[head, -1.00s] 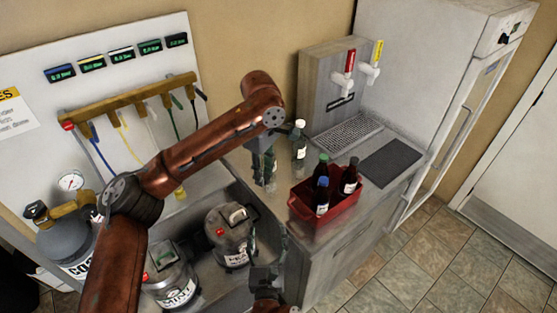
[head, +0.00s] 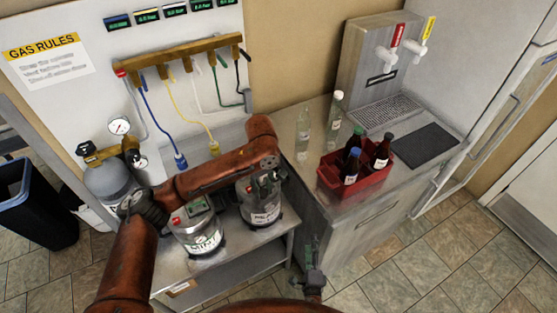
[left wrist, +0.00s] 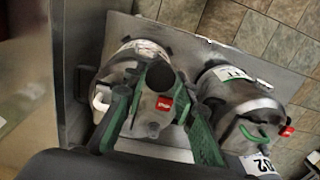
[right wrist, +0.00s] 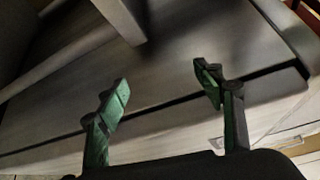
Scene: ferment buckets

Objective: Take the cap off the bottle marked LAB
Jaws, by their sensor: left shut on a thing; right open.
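Two clear bottles stand on the counter behind the red crate: one at the left (head: 303,135), with no cap I can make out, and one with a pale cap (head: 335,118). Dark bottles (head: 381,152) stand in the red crate (head: 360,192). I cannot read LAB on any label. My left gripper (head: 266,180) is over the kegs, left of the bottles. It is shut on a small dark round thing (left wrist: 160,75), which I cannot identify surely. My right gripper (head: 312,250) is open and empty, low before the counter; its fingers show in the right wrist view (right wrist: 165,95).
Two metal kegs, one marked MINT (head: 205,240) and another (head: 262,205), stand on a low shelf under my left arm. A tap tower (head: 375,55), drip grate (head: 385,110) and dark mat (head: 427,145) are at the counter's back right. A gas cylinder (head: 108,185) is left.

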